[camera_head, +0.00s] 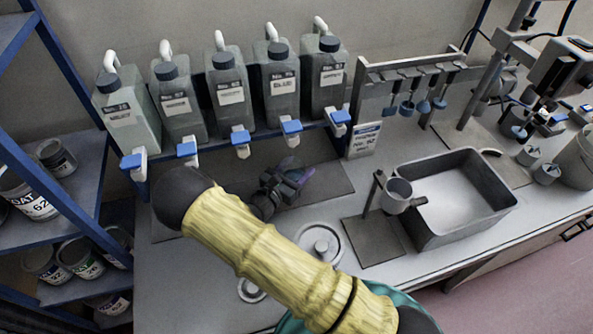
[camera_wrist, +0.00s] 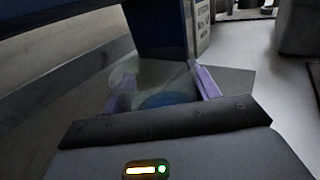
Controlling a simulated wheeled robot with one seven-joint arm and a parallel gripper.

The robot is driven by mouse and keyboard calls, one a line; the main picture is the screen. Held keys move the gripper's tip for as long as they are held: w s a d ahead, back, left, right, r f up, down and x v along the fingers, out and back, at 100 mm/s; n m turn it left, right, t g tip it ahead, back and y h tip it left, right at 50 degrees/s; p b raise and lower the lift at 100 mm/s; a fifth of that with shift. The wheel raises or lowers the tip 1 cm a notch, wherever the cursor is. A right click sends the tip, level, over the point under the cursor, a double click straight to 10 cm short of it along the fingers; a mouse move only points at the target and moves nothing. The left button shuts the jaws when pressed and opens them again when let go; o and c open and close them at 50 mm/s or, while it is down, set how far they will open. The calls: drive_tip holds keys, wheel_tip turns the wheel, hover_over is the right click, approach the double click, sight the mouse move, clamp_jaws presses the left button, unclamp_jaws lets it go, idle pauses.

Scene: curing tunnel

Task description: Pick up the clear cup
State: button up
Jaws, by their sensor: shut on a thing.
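My gripper (camera_head: 303,177) is low over the dark mat (camera_head: 335,180) below the row of taps. In the wrist view its two purple fingers (camera_wrist: 160,78) stand on either side of the clear cup (camera_wrist: 150,75) and are shut on it. The cup is see-through and pale, with a bluish patch low down. It looks upright, but its edges are faint. I cannot tell whether its base touches the mat. In the head view my gripper hides the cup.
Several grey jugs (camera_head: 231,90) with blue-handled taps (camera_head: 241,138) stand just behind. A sign card (camera_head: 364,140) stands to the right. A grey basin (camera_head: 460,198) and a small metal cup (camera_head: 397,195) are farther right. A blue rack with cans (camera_head: 55,157) is at left.

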drive_tip(key=shift+r+b, duration=0.35)
drive_tip(key=shift+r, duration=1)
drive_tip(key=shift+b+v, duration=1.75)
drive_tip(key=shift+v, duration=7.25)
drive_tip(key=shift+f, duration=0.1)
